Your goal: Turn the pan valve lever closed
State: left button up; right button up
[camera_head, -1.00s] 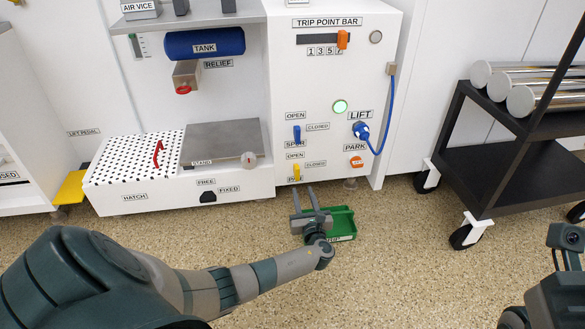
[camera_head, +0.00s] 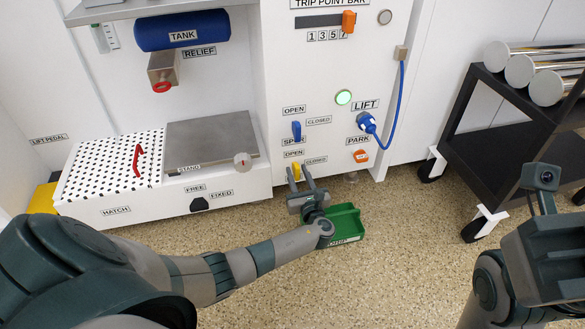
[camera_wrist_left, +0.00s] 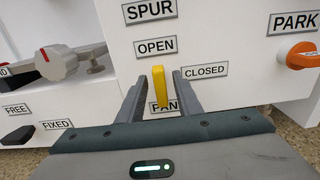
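The yellow pan valve lever (camera_wrist_left: 159,90) stands upright on the white panel in the left wrist view, its top under the OPEN label (camera_wrist_left: 155,47). The CLOSED label (camera_wrist_left: 205,71) is to its right. The PAN label (camera_wrist_left: 164,106) is partly hidden behind the lever. My left gripper (camera_wrist_left: 158,92) is open, with one finger on each side of the lever and gaps to both. In the head view the lever (camera_head: 293,173) shows just by the tips of my left gripper (camera_head: 304,178). My right gripper (camera_head: 536,203) is at the right, its fingers not clearly seen.
A blue spur lever (camera_head: 296,131) is above the pan lever. An orange PARK knob (camera_head: 360,156) is to its right. A green tray (camera_head: 346,224) lies on the floor beneath my left gripper. A black cart (camera_head: 500,150) with metal rolls stands at the right.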

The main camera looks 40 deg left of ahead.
pick_arm(q)
jog(key=shift+w+a, duration=0.1)
jog(key=shift+c, duration=0.3)
grip_shut()
